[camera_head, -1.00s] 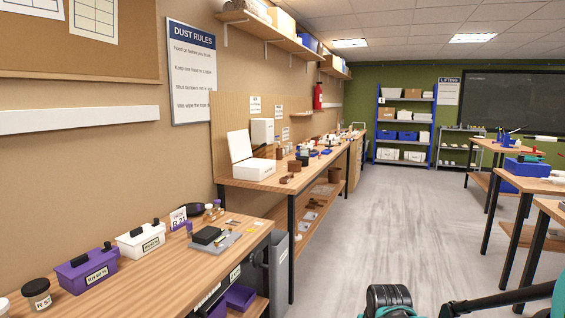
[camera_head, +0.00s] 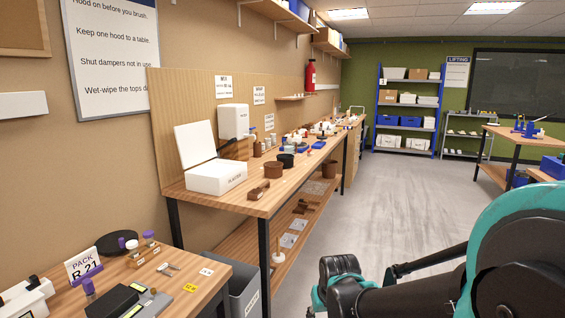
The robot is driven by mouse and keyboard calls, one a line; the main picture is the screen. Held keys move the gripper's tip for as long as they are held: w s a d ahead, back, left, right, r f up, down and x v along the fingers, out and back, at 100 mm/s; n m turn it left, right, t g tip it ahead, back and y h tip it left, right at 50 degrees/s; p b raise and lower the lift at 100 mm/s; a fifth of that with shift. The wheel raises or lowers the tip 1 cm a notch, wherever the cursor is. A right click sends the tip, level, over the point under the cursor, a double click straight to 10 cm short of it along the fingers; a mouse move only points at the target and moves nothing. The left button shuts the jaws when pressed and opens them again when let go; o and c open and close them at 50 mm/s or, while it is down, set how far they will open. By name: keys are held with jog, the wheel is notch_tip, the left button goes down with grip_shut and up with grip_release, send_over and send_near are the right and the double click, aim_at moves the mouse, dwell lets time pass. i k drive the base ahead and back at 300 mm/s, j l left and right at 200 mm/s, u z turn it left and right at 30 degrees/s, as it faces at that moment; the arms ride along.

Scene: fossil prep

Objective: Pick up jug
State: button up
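I cannot make out a jug for certain in this view. The long wooden bench (camera_head: 240,199) runs along the left wall with many small items on it, several too small to tell at its far end. Brown and black pots (camera_head: 286,161) stand near its middle. My arm, black and teal, fills the lower right corner. No gripper fingers can be made out, and nothing held shows.
A nearer table (camera_head: 190,268) holds a PACK R 21 sign (camera_head: 83,265) and small tools. A white open-lidded box (camera_head: 215,178) sits on the bench. A grey bin (camera_head: 244,297) stands below. The grey floor (camera_head: 375,200) is clear ahead. Blue shelves (camera_head: 407,121) stand at the back.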

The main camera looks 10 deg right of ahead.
aim_at(291, 147)
jog(key=i+l, duration=0.25)
jog(key=i, duration=0.25)
jog(key=i+l, duration=0.25)
jog(key=i, duration=0.25)
